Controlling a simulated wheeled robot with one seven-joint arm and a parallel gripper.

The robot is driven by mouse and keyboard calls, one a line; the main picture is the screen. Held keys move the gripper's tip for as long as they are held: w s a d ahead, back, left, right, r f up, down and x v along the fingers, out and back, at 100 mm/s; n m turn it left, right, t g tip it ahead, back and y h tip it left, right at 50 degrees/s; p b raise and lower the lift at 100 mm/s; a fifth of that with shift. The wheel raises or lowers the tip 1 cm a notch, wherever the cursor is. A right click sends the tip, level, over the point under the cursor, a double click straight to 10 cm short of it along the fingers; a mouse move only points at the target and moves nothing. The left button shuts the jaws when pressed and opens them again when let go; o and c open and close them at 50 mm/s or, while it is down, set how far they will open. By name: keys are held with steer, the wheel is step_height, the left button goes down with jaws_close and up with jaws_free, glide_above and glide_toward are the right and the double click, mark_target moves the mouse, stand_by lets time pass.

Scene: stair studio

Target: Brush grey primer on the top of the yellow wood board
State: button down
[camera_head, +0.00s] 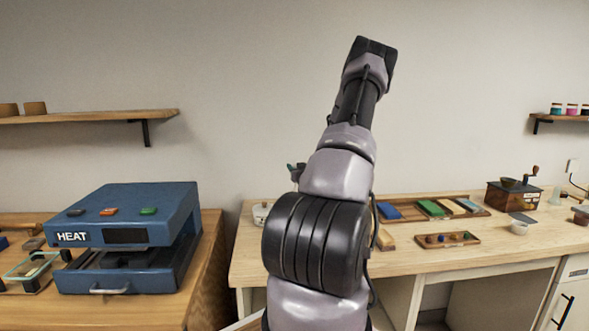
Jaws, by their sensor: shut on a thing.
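A long wooden tray (486,212) on the right-hand table holds a blue board (389,211), a green board (432,208), a pale cream-yellow board (453,207) and a light blue piece (469,205). A small tan-yellow block (386,241) lies on the table in front of the tray, beside my arm. I cannot tell which of these is the yellow wood board. My arm rises through the middle of the view and hides part of the table. My gripper cannot be made out. A small dark and teal thing shows at the arm's left edge, too small to identify. No brush or grey primer is recognisable.
A small tray (446,240) with round coloured pieces lies at the table's front. A wooden grinder (513,195) and a small white bowl (519,228) stand right. A blue HEAT press (127,240) sits on the left table. Bare tabletop (430,260) runs along the front edge.

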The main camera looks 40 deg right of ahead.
steer(key=shift+f, duration=0.6)
stand_by(1.1)
step_height(320, 180, up, 7)
stand_by(0.8)
stand_by(0.7)
